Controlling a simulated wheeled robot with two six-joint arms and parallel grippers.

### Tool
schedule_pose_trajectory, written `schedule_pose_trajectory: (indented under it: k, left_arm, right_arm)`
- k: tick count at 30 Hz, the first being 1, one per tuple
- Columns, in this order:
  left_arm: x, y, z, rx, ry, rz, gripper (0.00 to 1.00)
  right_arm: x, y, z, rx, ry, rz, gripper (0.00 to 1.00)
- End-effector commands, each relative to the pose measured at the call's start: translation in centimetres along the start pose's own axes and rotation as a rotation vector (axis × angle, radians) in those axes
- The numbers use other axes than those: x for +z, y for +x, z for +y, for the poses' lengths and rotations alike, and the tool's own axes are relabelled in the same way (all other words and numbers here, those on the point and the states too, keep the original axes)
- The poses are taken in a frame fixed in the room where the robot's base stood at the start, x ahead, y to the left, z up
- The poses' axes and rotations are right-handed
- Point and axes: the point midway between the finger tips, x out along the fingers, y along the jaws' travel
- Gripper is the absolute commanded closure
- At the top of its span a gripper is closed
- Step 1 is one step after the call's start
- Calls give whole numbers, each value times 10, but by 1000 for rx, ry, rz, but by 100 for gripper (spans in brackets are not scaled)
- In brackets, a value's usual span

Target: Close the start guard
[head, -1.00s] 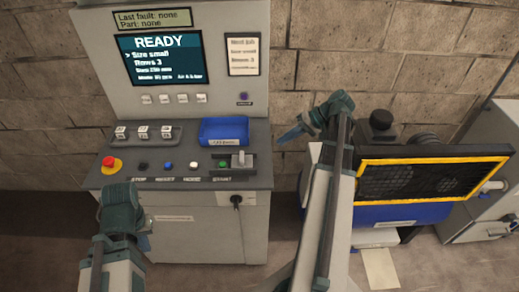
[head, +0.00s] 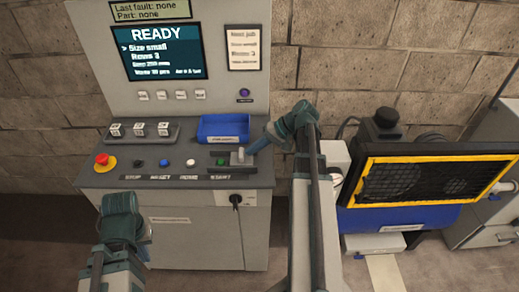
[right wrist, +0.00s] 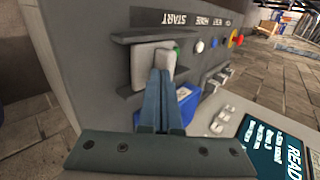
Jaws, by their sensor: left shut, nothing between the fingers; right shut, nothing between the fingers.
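The start guard (head: 240,160), a light grey plate with a raised grip, sits just right of the green start button (head: 220,162) on the console. The button is uncovered. In the right wrist view the guard (right wrist: 145,65) shows beside the partly hidden green button (right wrist: 177,50). My right gripper (head: 253,148) is shut with nothing in it, its fingertips right at the guard's grip; it also shows in the right wrist view (right wrist: 163,78). I cannot tell whether they touch. My left gripper (head: 130,212) is shut and empty in front of the console, its fingertips mostly hidden.
The console carries a red stop button (head: 102,160), a blue button (head: 164,163), a white button (head: 190,162), a switch block (head: 141,132) and a blue tray (head: 223,129). The screen (head: 158,52) reads READY. A yellow-framed black mesh guard (head: 430,178) stands at right.

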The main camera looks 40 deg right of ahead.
Motion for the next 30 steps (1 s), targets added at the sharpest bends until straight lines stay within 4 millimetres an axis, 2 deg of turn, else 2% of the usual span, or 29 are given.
schedule_pose_trajectory:
  k: [11, 21, 24, 30]
  left_arm:
    - [0, 0, 0, 0, 0, 0, 100]
    - [0, 0, 0, 0, 0, 0, 100]
    - [0, 0, 0, 0, 0, 0, 100]
    - [0, 0, 0, 0, 0, 0, 100]
  right_arm:
    - [0, 3, -3, 0, 0, -1, 100]
    - [0, 53, -49, 0, -2, -2, 100]
    - [0, 60, -55, 0, -1, -2, 100]
    - [0, 62, -57, 0, 0, -1, 100]
